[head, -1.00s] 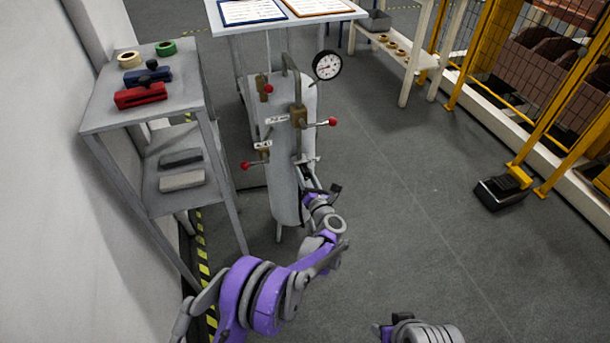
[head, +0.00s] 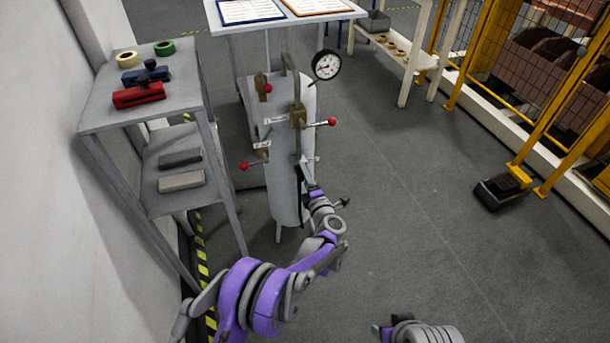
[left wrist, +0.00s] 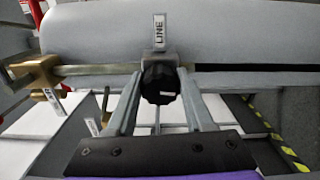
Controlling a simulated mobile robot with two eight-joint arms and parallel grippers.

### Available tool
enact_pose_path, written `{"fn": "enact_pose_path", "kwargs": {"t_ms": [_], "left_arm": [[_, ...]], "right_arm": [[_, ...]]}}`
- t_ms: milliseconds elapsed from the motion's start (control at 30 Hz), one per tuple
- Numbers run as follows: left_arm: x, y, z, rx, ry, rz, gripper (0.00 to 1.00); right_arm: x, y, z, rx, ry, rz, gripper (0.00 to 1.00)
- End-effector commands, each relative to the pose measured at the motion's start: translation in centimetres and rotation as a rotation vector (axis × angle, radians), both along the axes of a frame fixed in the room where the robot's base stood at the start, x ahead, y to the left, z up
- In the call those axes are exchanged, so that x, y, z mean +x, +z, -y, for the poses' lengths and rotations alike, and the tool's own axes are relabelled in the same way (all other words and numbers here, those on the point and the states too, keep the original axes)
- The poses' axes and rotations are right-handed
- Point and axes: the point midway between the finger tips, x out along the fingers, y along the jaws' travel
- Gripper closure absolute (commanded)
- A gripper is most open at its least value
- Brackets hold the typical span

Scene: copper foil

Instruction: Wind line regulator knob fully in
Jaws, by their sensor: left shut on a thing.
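The black line regulator knob (left wrist: 160,82) sits in front of the grey tank, below a white LINE label (left wrist: 159,30) in the left wrist view. My left gripper (left wrist: 161,78) is shut on the knob, one finger on each side of it. A pale mark shows on the knob's face. In the head view my left gripper (head: 306,172) reaches the right side of the upright grey tank (head: 286,200); the knob is hidden there.
A round gauge (head: 327,65) and red-tipped valve levers (head: 331,122) stick out from the tank's upper part. A grey shelf (head: 100,115) with tapes and blocks stands close on the left. The floor (head: 420,220) to the right is open.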

Motion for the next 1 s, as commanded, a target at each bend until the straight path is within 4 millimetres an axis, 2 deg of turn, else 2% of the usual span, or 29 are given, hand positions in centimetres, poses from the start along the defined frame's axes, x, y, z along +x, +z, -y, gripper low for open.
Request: {"fn": "enact_pose_path", "kwargs": {"t_ms": [1000], "left_arm": [[-0.1,-0.33,-0.14,0.918,0.001,-0.299,1.0]], "right_arm": [[0.0,-0.01,0.0,0.0,0.0,0.0,0.5]]}}
